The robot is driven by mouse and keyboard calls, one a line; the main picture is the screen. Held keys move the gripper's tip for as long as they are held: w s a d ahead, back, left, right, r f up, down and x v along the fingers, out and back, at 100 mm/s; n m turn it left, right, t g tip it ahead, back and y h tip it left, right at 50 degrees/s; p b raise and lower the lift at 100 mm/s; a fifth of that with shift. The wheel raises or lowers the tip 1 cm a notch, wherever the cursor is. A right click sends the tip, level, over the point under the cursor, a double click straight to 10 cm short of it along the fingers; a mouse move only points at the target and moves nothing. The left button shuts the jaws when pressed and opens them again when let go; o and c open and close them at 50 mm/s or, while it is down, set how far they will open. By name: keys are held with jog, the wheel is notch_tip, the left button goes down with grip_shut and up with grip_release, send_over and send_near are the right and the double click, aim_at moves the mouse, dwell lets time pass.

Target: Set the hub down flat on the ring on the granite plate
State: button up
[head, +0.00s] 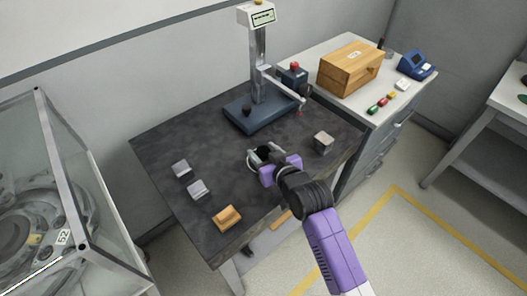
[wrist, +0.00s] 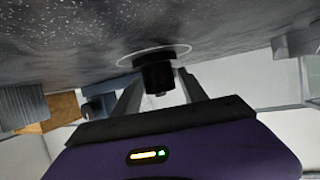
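The hub (wrist: 158,77) is a black cylinder between the two fingers of my gripper (wrist: 161,82) in the wrist view. My gripper (head: 265,154) looks shut on it, low over the dark granite plate (head: 222,152). The ring (wrist: 122,61) is a thin white circle on the plate, and the hub shows against it, roughly in its middle. The hub's wide end faces the plate and looks level. I cannot tell whether it touches. In the head view my gripper hides most of the hub and ring.
A height gauge with a blue base (head: 250,117) stands behind my gripper. A grey block (head: 324,142) is to the right. Two grey blocks (head: 181,169) (head: 198,189) and an orange block (head: 227,217) are on the left. The plate between them is clear.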

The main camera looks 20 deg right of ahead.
jog(key=shift+o, duration=0.3)
jog(key=shift+r, duration=0.3)
jog(key=v, duration=1.2)
jog(key=shift+f, duration=0.2)
jog(key=shift+s, duration=0.15)
jog(key=s+f, duration=0.3)
jog(key=s, duration=1.3)
jog(key=s+r, duration=0.3)
jog(key=s, duration=0.5)
jog(key=s+r+t, duration=0.1)
jog(key=s+r, duration=0.2)
jog(key=s, duration=0.5)
jog(key=shift+s+a+r+m+h, duration=0.2)
jog(key=shift+a+r+m+h, duration=0.1)
jog(key=shift+r+h, duration=0.1)
